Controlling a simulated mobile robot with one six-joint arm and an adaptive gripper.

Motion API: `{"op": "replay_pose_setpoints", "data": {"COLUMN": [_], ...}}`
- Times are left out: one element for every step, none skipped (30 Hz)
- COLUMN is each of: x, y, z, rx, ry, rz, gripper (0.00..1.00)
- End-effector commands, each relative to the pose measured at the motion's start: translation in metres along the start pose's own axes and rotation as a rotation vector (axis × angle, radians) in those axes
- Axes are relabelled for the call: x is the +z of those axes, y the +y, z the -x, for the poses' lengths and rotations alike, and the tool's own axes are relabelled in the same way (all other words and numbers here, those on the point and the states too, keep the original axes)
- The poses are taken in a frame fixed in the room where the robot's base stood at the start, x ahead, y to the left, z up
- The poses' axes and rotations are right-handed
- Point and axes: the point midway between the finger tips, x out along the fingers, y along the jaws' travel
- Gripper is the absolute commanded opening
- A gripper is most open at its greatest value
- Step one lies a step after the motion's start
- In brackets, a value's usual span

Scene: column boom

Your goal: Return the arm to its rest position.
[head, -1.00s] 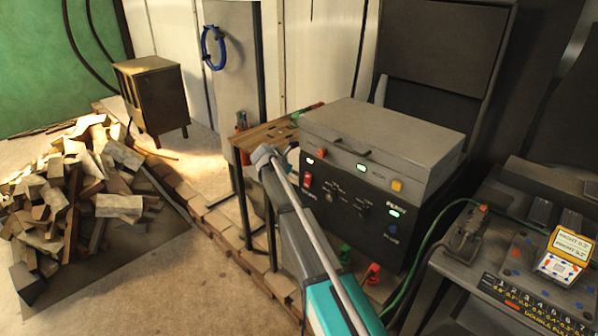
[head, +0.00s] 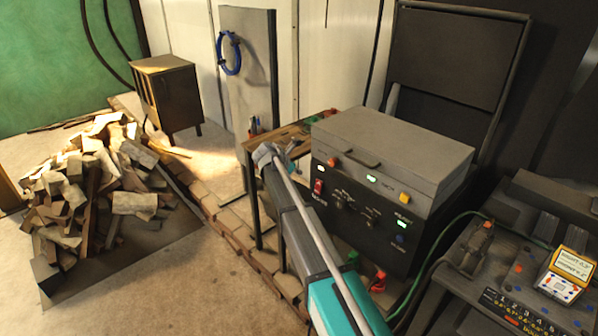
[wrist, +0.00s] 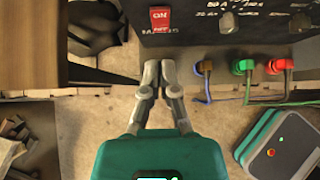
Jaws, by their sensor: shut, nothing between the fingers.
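My gripper (wrist: 158,72) shows in the wrist view with its two grey fingers close together and nothing between them. In the head view my teal and grey arm reaches up from the bottom middle, in front of the control box (head: 345,215). The gripper's fingers are hard to make out there.
A small wooden table (head: 283,137) stands left of the box. Coloured plugs with cables (wrist: 242,66) sit below it. A console (head: 485,270) is at right.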

Motion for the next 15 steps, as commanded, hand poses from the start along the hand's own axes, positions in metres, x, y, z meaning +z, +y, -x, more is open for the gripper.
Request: {"op": "replay_pose_setpoints", "data": {"x": [0.000, 0.000, 0.000, 0.000, 0.000, 0.000, 0.000, 0.000, 0.000, 0.000, 0.000, 0.000, 0.000, -0.001, -0.001], "y": [0.000, 0.000, 0.000, 0.000, 0.000, 0.000, 0.000, 0.000, -0.001, -0.002, -0.004, -0.008, -0.011, -0.015, -0.022], "z": [0.000, 0.000, 0.000, 0.000, -0.001, -0.001, -0.001, -0.001, -0.001, -0.001, -0.001, -0.001, -0.001, -0.001, -0.001], "rx": [0.000, 0.000, 0.000, 0.000, -0.001, -0.001, -0.001, -0.001, -0.001, -0.002, -0.003, -0.005, -0.007, -0.009, -0.014], "ry": [0.000, 0.000, 0.000, 0.000, 0.000, 0.000, 0.000, 0.000, 0.000, 0.002, 0.005, 0.010, 0.014, 0.020, 0.029], "rz": [0.000, 0.000, 0.000, 0.000, 0.000, 0.000, -0.001, -0.001, -0.001, -0.006, -0.013, -0.027, -0.040, -0.057, -0.085], "gripper": [0.00, 0.00, 0.00, 0.00, 0.00, 0.00, 0.00, 0.00, 0.00, 0.00, 0.00, 0.00, 0.00, 0.00, 0.00]}}
